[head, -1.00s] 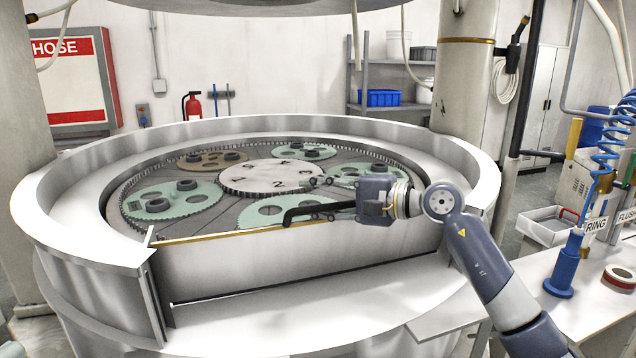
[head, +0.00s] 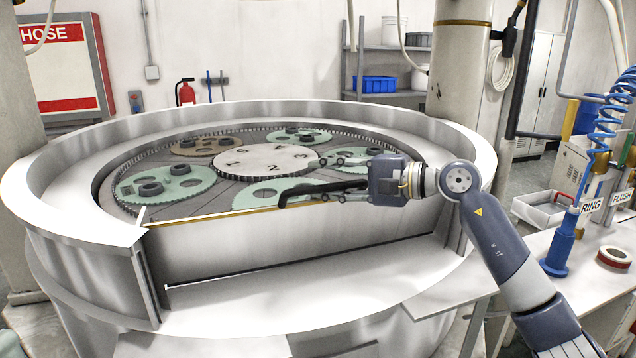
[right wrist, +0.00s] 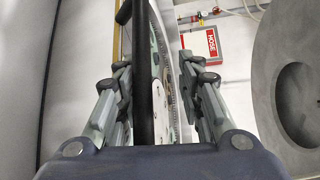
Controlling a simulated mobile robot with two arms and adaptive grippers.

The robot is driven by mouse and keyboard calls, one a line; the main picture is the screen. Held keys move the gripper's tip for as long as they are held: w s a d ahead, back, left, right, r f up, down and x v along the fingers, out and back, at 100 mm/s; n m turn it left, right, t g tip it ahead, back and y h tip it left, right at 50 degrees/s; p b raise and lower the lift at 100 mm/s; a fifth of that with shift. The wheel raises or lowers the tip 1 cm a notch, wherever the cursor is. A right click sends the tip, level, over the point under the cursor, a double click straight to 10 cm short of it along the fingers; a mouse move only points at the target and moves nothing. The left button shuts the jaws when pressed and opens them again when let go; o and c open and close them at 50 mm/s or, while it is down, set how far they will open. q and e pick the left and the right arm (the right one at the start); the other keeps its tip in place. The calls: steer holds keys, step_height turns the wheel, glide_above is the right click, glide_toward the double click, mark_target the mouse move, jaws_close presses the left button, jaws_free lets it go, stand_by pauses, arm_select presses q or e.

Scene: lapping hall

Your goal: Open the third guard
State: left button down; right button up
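The pale metal guard panel (head: 290,245) stands upright across the front of the round lapping machine, with a gold-coloured top edge. I cannot tell from any mark whether it is the third one. A black bent bar (head: 318,188) runs along above that edge; its left end turns down at the panel. My right gripper (head: 345,177) is at the bar's right part. In the right wrist view the bar (right wrist: 144,80) passes between the two spread fingers, with a gap to the right finger. How the bar joins the panel is not clear. My left gripper is not in view.
The machine's raised rim (head: 60,205) surrounds toothed green and brown discs and a numbered centre plate (head: 262,160). A bench (head: 590,265) with a blue stand (head: 560,245) and a tape roll (head: 614,257) is at the right. A pillar (head: 460,80) stands behind.

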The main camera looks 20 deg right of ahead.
mark_target(351, 185)
steer(key=shift+f+b+v, duration=0.2)
steer(key=shift+b+v, duration=1.45)
steer(key=shift+v, duration=0.7)
steer(key=b+v, duration=0.2)
steer(key=v, duration=0.1)
steer(key=shift+s+d+f, duration=0.15)
steer(key=shift+d+f, duration=0.05)
steer(key=shift+d, duration=0.05)
steer(key=shift+s+d+r+b, duration=0.1)
steer(key=shift+s+d+b, duration=0.25)
steer(key=shift+s+d, duration=0.05)
